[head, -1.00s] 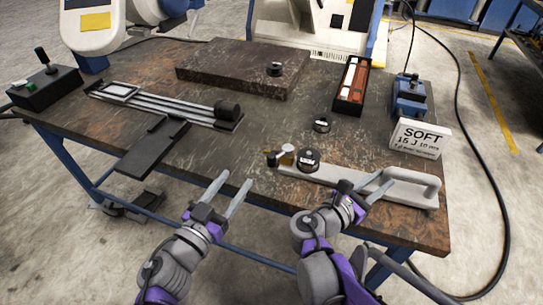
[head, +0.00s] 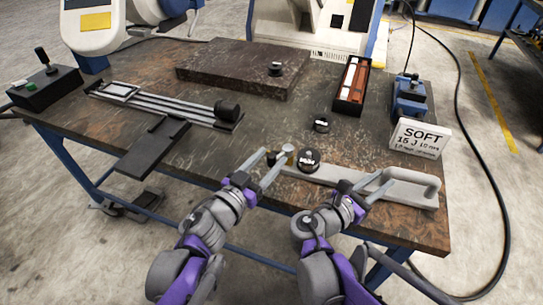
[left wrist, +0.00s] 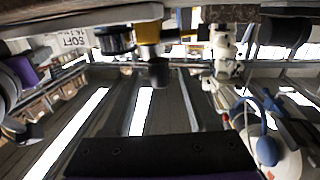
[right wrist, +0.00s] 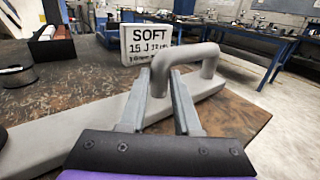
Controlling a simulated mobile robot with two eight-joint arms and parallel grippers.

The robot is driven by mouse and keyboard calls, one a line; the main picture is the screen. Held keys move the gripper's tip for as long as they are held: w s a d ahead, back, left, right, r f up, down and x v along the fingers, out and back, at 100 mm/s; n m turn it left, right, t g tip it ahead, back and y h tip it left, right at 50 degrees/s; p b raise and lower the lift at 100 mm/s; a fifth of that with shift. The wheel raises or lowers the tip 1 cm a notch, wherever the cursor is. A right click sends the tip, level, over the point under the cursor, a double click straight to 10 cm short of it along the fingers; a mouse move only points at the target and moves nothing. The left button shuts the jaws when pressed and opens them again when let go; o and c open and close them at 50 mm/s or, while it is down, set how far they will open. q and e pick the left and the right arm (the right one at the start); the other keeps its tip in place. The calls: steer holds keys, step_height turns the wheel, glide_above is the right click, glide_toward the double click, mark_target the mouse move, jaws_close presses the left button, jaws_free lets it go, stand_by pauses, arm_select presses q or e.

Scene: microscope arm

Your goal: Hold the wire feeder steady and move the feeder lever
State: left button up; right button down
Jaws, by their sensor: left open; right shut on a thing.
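The wire feeder is a long light-grey bar (head: 345,178) lying along the front right of the table, with an arched handle (head: 415,181) at its right end. A round black knob (head: 309,160) and a brass piece (head: 288,149) sit at its left end. The dark lever end (left wrist: 158,72) shows beyond and between the left fingers in the left wrist view. My left gripper (head: 271,157) is open around the lever area; contact cannot be told. My right gripper (head: 382,182) is shut on the near leg of the handle (right wrist: 188,54), clearest in the right wrist view.
A white "SOFT" sign (head: 420,138) stands behind the handle. A small black knob (head: 321,125) stands behind the feeder. A blue device (head: 409,97) and a box with red-brown contents (head: 352,86) are farther back. A railed fixture (head: 165,105) lies to the left.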

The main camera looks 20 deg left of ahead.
arm_select(q)
steer(key=shift+x, duration=0.8)
jaws_close()
